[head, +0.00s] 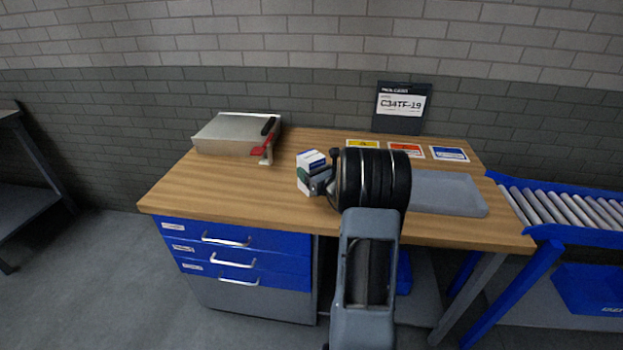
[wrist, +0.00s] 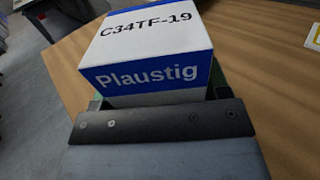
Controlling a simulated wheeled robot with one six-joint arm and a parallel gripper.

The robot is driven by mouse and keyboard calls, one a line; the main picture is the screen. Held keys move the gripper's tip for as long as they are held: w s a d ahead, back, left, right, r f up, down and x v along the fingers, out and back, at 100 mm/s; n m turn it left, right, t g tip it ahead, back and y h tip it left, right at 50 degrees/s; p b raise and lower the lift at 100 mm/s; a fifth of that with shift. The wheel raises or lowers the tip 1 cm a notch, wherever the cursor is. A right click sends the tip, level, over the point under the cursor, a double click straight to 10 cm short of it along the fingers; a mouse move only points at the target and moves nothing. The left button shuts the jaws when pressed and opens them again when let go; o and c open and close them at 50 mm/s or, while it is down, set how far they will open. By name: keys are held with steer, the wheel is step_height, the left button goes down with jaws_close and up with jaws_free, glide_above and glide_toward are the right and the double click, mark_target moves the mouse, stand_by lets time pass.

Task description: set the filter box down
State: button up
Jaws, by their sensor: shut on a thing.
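In the wrist view the box (wrist: 150,50) fills the upper middle and reads "C34TF-19" and "Plaustig". My gripper (head: 318,180) is shut on the box; my arm partly covers it in the head view. In the wrist view my gripper (wrist: 155,108) sits against the box's near side. I cannot tell whether the box's underside touches the bench top (head: 240,190).
A sign (head: 402,105) reading "C34TF-19" stands at the back, behind yellow, red and blue cards (head: 406,150). A grey mat (head: 450,193) lies right of my arm. A roller conveyor (head: 565,210) adjoins at right.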

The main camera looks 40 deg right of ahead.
steer(key=shift+w+f, duration=0.2)
steer(key=shift+f, duration=1.45)
steer(key=shift+f, duration=0.1)
steer(key=shift+f, duration=0.15)
steer(key=o, duration=1.2)
